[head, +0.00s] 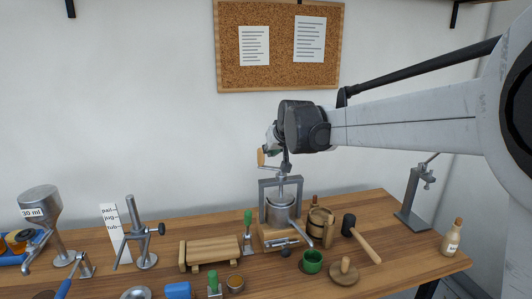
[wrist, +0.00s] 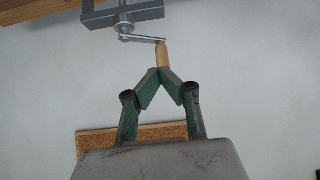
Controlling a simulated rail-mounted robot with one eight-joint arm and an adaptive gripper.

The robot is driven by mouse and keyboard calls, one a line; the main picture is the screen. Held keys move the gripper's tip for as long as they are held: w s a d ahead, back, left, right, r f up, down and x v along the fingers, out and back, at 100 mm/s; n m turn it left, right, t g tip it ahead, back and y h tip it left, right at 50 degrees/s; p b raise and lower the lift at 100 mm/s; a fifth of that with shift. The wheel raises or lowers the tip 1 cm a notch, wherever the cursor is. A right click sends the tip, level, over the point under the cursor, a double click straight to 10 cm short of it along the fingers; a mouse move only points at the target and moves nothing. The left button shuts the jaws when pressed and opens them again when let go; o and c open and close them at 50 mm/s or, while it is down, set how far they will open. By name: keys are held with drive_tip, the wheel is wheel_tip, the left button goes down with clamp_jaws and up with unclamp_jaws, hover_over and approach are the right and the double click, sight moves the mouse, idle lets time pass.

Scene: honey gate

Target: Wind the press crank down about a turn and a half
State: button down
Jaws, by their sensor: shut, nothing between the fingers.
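The press (head: 264,199) stands on the bench with a grey metal frame, a screw and a metal pot (head: 281,213) on a wooden base. Its crank (wrist: 138,38) is a thin metal arm at the top, with an upright wooden handle (head: 261,158) at its end. The handle also shows in the wrist view (wrist: 162,53). My gripper (wrist: 160,72) has its green-padded fingers shut and empty. In the wrist view its fingertips overlap the end of the handle; I cannot tell whether they touch. In the head view my gripper (head: 271,149) is small and partly hidden by my wrist.
A green cup (head: 312,261), a wooden bucket (head: 320,229), a mallet (head: 362,238) and a wooden lid (head: 343,271) stand right of and in front of the press. A wooden stand (head: 211,252) and clamp post (head: 145,240) are to the left. A corkboard (head: 280,45) hangs behind.

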sight(262, 158)
drive_tip(key=x, duration=0.6)
drive_tip(key=w+r+p+x, duration=0.1)
drive_tip(key=x, duration=0.2)
drive_tip(key=shift+w+a, duration=0.1)
drive_tip(key=shift+a, duration=0.15)
drive_tip(key=shift+w+a, duration=0.25)
drive_tip(key=shift+w, duration=0.6)
